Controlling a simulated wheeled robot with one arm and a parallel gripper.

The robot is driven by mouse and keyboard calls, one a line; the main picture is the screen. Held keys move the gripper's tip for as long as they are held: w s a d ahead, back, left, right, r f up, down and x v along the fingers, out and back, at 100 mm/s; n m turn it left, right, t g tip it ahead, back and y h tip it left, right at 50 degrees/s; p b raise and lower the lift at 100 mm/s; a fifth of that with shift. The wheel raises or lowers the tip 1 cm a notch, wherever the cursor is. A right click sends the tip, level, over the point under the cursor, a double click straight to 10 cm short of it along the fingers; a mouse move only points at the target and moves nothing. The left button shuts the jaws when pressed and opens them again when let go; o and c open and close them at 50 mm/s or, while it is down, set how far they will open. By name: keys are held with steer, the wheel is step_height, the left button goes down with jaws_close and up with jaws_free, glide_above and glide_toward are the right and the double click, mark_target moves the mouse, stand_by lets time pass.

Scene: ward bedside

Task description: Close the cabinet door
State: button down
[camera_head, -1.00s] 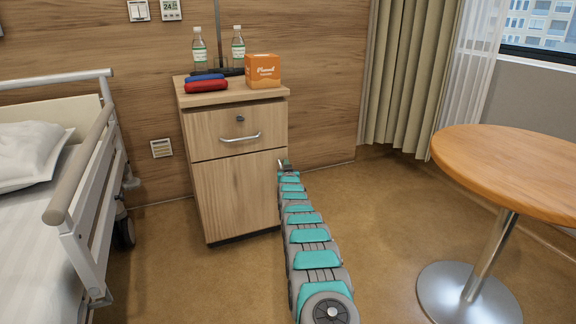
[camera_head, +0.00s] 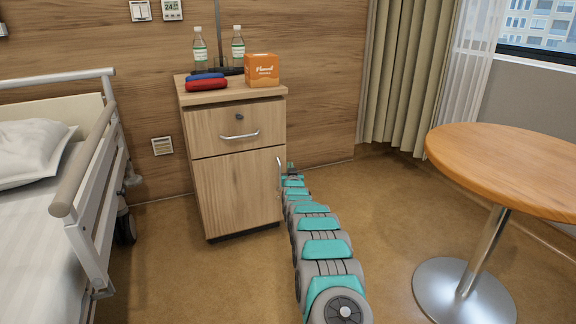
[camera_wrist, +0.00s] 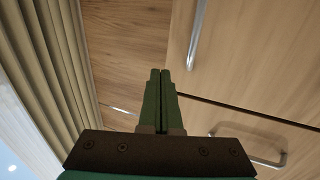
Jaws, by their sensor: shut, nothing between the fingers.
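The wooden bedside cabinet (camera_head: 237,172) stands against the wall, with its lower door (camera_head: 237,195) below a drawer (camera_head: 225,132). The door lies flush, or nearly flush, with the front; a very small gap cannot be ruled out. Its upright metal handle (camera_head: 280,172) is at the door's right edge and also shows in the wrist view (camera_wrist: 197,35). My gripper (camera_head: 291,168) is just right of the handle, seemingly apart from it. In the wrist view its fingers (camera_wrist: 160,72) are together and empty, beside the door edge.
Two bottles, a red and a blue case and an orange box (camera_head: 262,70) stand on the cabinet top. A bed (camera_head: 85,190) is at left. A round table (camera_head: 510,165) is at right, before a curtain (camera_head: 395,80). Floor between cabinet and table is open.

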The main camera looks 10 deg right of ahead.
steer(key=shift+s+d, duration=1.05)
steer(key=shift+s, duration=2.95)
steer(key=s+a+r+g+y+p, duration=0.1)
steer(key=s+a+r+g+p, duration=0.2)
steer(key=s, duration=0.5)
steer(key=s+a+r+n+g+p, duration=0.1)
steer(key=s+r+g, duration=0.3)
steer(key=s, duration=0.5)
steer(key=s+a+r+g+y+p, duration=0.15)
steer(key=s+r, duration=0.25)
steer(key=s, duration=0.4)
steer(key=s+r+g+p, duration=0.2)
steer(key=s+g, duration=0.1)
steer(key=s, duration=1.3)
steer(key=s+d+r+g+h+p, duration=0.1)
steer(key=s+g, duration=0.3)
steer(key=s, duration=1.3)
steer(key=s+d+r+g+p, duration=0.1)
steer(key=s+r+g+p, duration=0.1)
steer(key=s, duration=1.5)
steer(key=shift+r+g+p, duration=0.35)
steer(key=shift+r+g, duration=0.35)
steer(key=shift+g, duration=0.45)
